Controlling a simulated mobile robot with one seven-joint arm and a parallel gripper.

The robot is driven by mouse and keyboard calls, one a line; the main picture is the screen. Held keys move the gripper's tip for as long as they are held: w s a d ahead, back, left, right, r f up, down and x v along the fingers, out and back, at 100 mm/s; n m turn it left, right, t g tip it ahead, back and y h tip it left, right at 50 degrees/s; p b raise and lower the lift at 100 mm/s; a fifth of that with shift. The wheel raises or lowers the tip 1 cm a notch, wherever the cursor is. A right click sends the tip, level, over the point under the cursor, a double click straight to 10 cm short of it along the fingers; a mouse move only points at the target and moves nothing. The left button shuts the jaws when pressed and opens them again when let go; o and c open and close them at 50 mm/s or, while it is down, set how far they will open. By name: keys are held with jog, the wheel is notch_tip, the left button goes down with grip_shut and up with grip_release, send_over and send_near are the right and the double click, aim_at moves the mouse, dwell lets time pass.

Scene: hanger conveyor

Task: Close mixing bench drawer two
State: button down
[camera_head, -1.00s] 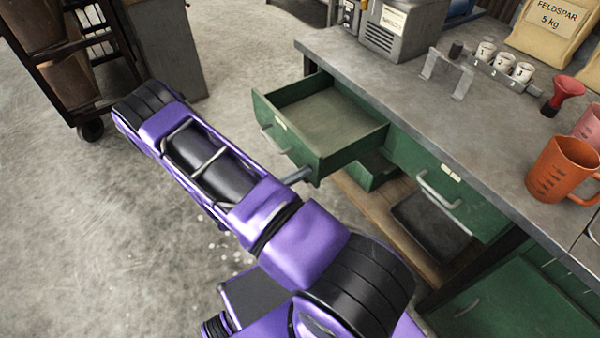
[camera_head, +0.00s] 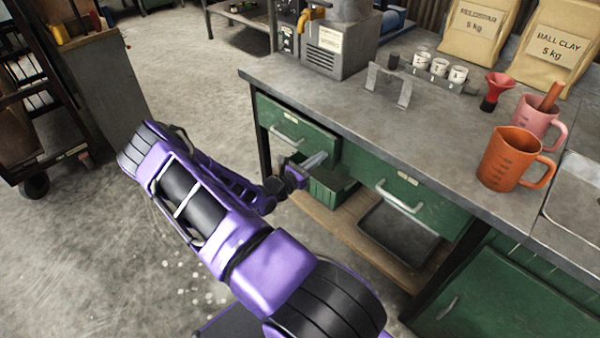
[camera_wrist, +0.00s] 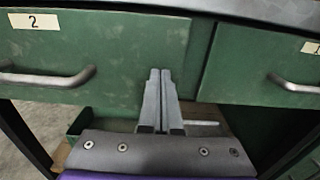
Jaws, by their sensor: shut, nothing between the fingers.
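Drawer two (camera_head: 308,138) is the green left drawer under the mixing bench top, with a grey bar handle (camera_head: 285,140). It is almost in, its front seeming slightly proud of the frame. The wrist view shows its front (camera_wrist: 110,50) with a label "2" and handle at left. My gripper (camera_head: 318,160) is shut and empty, its fingertips at the lower right part of the drawer front. In the wrist view the closed fingers (camera_wrist: 159,73) overlap the front near its right edge; I cannot tell whether they touch it.
Another green drawer (camera_head: 420,200) to the right is shut. A dark tray (camera_head: 395,240) lies on the lower wooden shelf. The bench top (camera_head: 350,110) holds an orange jug (camera_head: 508,160), cups and a grey machine (camera_head: 335,50). A dark cart (camera_head: 30,130) stands at left; the floor between is clear.

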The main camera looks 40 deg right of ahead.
aim_at(328, 150)
jog(key=d, duration=0.3)
jog(key=shift+d, duration=0.3)
jog(key=shift+w+d+r, duration=0.1)
jog(key=shift+d, duration=0.1)
jog(key=shift+d, duration=0.1)
jog(key=shift+a, duration=0.5)
jog(key=a, duration=1.3)
jog(key=shift+s+a+p, duration=0.25)
jog(key=shift+a+p, duration=0.05)
jog(key=shift+a, duration=0.05)
